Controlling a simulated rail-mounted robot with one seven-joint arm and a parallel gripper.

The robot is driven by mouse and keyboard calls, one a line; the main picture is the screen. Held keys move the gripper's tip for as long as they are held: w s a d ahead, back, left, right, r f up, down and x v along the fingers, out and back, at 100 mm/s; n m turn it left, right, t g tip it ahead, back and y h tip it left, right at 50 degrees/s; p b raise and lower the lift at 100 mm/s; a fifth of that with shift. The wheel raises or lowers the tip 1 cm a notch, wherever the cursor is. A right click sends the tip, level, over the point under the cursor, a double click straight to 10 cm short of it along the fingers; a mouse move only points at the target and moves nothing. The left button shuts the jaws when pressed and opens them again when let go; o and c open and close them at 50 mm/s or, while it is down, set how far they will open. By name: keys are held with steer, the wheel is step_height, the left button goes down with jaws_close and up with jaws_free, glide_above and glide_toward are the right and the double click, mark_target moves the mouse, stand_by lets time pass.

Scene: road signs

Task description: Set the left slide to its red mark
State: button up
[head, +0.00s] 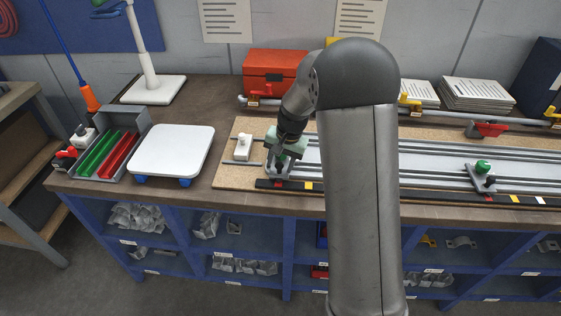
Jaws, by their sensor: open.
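My gripper (284,150) is low over the left end of the rail assembly, open. The left slide (278,170) is mostly hidden beneath and behind it, so I cannot tell whether the fingers touch its knob. A dark scale strip (350,190) runs along the front of the rails. A small red mark (279,185) shows on it just in front of the left slide, and a yellow mark (309,186) lies to the right. The slide's exact alignment with the red mark is too small to tell. The right slide (482,178) has a green knob (483,166).
A white block (243,146) stands on the board left of my gripper. A white platform (173,150) and a grey tray (106,148) with green and red strips are farther left. A red box (273,73) stands behind. My arm hides the middle of the rails.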

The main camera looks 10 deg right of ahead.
steer(key=shift+r, duration=0.1)
step_height(320, 180, up, 17)
steer(key=s+d+b, duration=0.1)
steer(key=d+b, duration=0.1)
steer(key=d, duration=0.1)
steer(key=shift+s, duration=0.35)
steer(key=s+a+f+n, duration=0.1)
steer(key=s+f+n, duration=0.1)
steer(key=s, duration=0.7)
steer(key=s+a+f+n+h, duration=0.1)
steer(key=s+f, duration=0.3)
steer(key=s, duration=0.6)
steer(key=s+a+f+n, duration=0.2)
steer(key=s+f+n, duration=0.1)
steer(key=s, duration=0.7)
steer(key=shift+a+f+g+h, duration=0.3)
steer(key=shift+f+h, duration=0.05)
steer(key=shift+h, duration=0.05)
